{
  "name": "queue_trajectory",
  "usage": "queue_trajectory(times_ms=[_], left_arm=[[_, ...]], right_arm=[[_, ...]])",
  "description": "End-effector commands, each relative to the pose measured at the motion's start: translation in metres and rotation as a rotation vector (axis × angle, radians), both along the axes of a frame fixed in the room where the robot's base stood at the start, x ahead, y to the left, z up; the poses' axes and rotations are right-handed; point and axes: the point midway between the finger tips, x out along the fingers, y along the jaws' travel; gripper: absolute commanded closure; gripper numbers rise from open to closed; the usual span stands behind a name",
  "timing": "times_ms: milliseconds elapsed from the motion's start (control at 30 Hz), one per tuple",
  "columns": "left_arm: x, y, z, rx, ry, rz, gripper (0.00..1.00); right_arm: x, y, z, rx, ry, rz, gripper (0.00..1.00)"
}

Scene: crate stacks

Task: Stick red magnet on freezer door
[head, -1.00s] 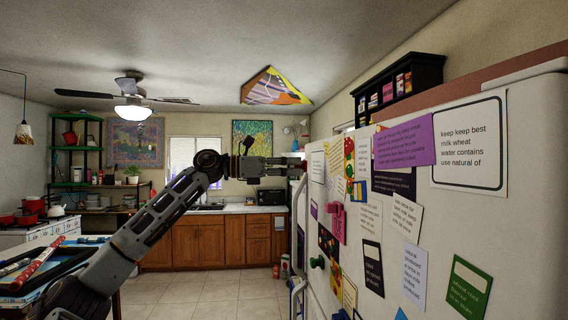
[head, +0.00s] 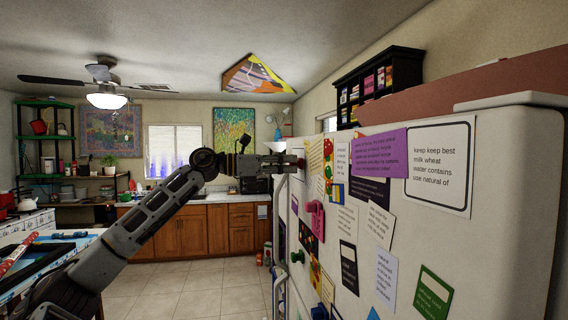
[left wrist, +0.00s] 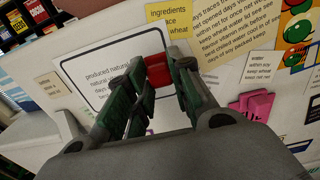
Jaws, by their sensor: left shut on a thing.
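The red magnet (left wrist: 157,68) is held between the fingertips of my left gripper (left wrist: 159,72) in the left wrist view. My right gripper is not in view.
Papers and magnets crowd the door, among them a purple note (head: 393,153), a green card (head: 432,296) and a pink magnet (head: 315,219), also seen in the left wrist view (left wrist: 256,103). A black shelf (head: 377,88) stands beyond. Tiled floor (head: 180,278) is clear.

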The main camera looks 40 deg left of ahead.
Motion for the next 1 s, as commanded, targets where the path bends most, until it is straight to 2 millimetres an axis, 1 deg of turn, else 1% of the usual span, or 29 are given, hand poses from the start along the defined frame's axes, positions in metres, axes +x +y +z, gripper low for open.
queue_trajectory(times_ms=[1000], left_arm=[[0.0042,-0.0032,0.0,-0.001,-0.001,0.0,0.92]], right_arm=[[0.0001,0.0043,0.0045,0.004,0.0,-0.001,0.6]])
